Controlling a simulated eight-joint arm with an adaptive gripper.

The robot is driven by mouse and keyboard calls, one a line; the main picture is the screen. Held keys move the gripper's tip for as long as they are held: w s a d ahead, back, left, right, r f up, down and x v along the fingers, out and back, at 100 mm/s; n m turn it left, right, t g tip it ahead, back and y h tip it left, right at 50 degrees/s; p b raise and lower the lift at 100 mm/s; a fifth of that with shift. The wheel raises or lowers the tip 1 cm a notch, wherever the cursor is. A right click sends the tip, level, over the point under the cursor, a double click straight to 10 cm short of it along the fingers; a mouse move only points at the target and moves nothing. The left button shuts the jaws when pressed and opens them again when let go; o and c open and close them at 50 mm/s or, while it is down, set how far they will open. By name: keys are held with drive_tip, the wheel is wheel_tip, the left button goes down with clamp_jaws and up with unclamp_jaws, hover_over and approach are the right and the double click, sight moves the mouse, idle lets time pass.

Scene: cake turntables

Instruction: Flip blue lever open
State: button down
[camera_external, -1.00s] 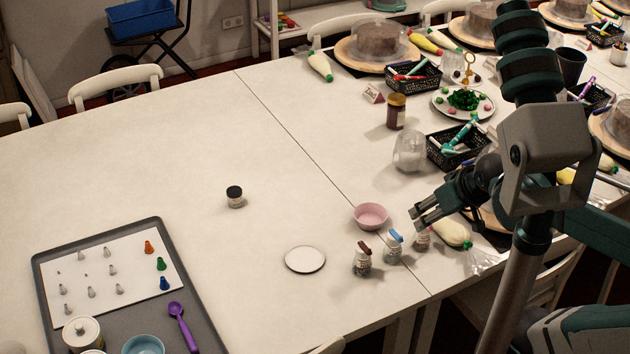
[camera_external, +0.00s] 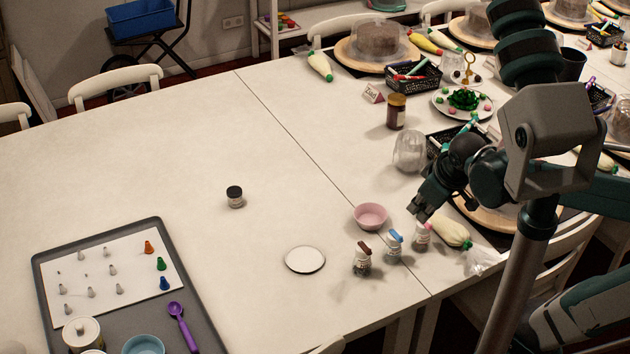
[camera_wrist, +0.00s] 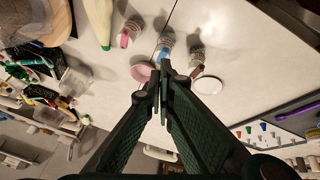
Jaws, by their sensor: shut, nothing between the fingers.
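The blue lever (camera_external: 395,237) is on top of a small clear jar (camera_external: 394,252), the middle one of three in a row. It also shows in the wrist view (camera_wrist: 166,40). A jar with a brown top (camera_external: 363,259) stands to its left and one with a pink top (camera_external: 423,237) to its right. My gripper (camera_external: 423,214) is shut and empty, above and behind the jars near the pink-topped one. In the wrist view its fingertips (camera_wrist: 164,72) appear just below the blue-topped jar, apart from the lever as far as I can tell.
A pink bowl (camera_external: 370,216) is behind the jars and a white disc (camera_external: 305,259) lies to the left. A piping bag (camera_external: 452,232) lies to the right. A small dark-lidded jar (camera_external: 235,197) stands farther left. The table's left part is mostly clear.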

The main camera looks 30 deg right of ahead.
sight(396, 234)
drive_tip(key=w+a+f+n+g+h+p, duration=0.3)
drive_tip(key=a+n+p, duration=0.5)
drive_tip(key=n, duration=0.7)
drive_tip(key=shift+w+a+f+g+h+p, duration=0.25)
drive_tip(key=shift+w+g+h+p, duration=0.25)
drive_tip(key=shift+w+g+p, duration=0.6)
drive_tip(key=shift+w+d+f, duration=0.1)
drive_tip(key=shift+f, duration=0.05)
drive_tip(key=b+x, duration=0.1)
drive_tip(key=x, duration=0.8)
drive_tip(key=shift+w+f+b, duration=0.15)
drive_tip(key=shift+f+b, duration=0.25)
drive_tip(key=shift+s+d+n+t, duration=0.3)
drive_tip(key=shift+d+n+t, duration=0.2)
drive_tip(key=shift+n, duration=0.5)
drive_tip(key=d+n+t+y+b, duration=0.1)
drive_tip(key=d+n+t+b, duration=0.1)
drive_tip(key=d+n, duration=0.4)
drive_tip(key=shift+s+d+n+y, duration=0.3)
drive_tip(key=shift+n+y, duration=0.1)
drive_tip(key=shift+n, duration=0.3)
idle(0.7)
